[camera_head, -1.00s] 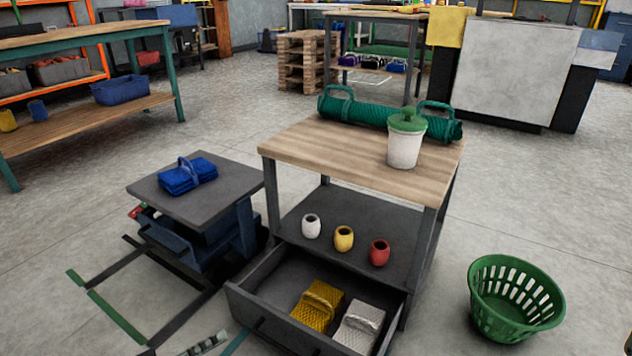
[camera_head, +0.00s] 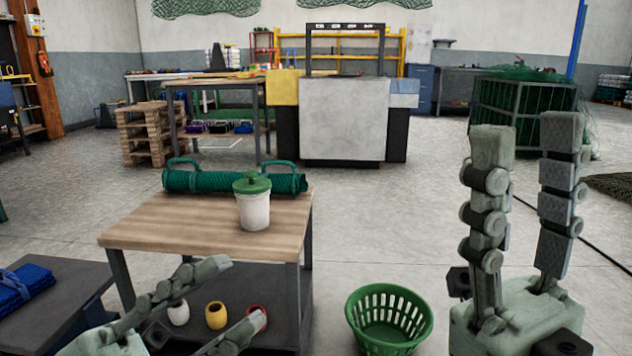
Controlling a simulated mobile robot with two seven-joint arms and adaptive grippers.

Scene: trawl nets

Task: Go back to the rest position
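My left gripper (camera_head: 238,291) is low in the view, its fingers spread apart, with nothing between them. It overlaps the lower shelf of the wooden-topped table (camera_head: 185,225) in the picture. My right gripper (camera_head: 527,140) is at the right with its fingers pointing up, apart and empty. On the tabletop lie a rolled green net (camera_head: 215,183) with handles and a white pot with a green lid (camera_head: 252,208). On the lower shelf are a white jar (camera_head: 178,313), a yellow jar (camera_head: 215,316) and a red jar, partly hidden by my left gripper.
A green basket (camera_head: 388,318) stands on the floor between the table and my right gripper. A low dark stand (camera_head: 62,305) with a folded blue net (camera_head: 22,285) is at the lower left. A pallet stack (camera_head: 145,133) and a grey-fronted counter (camera_head: 343,118) stand behind. Open floor lies between.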

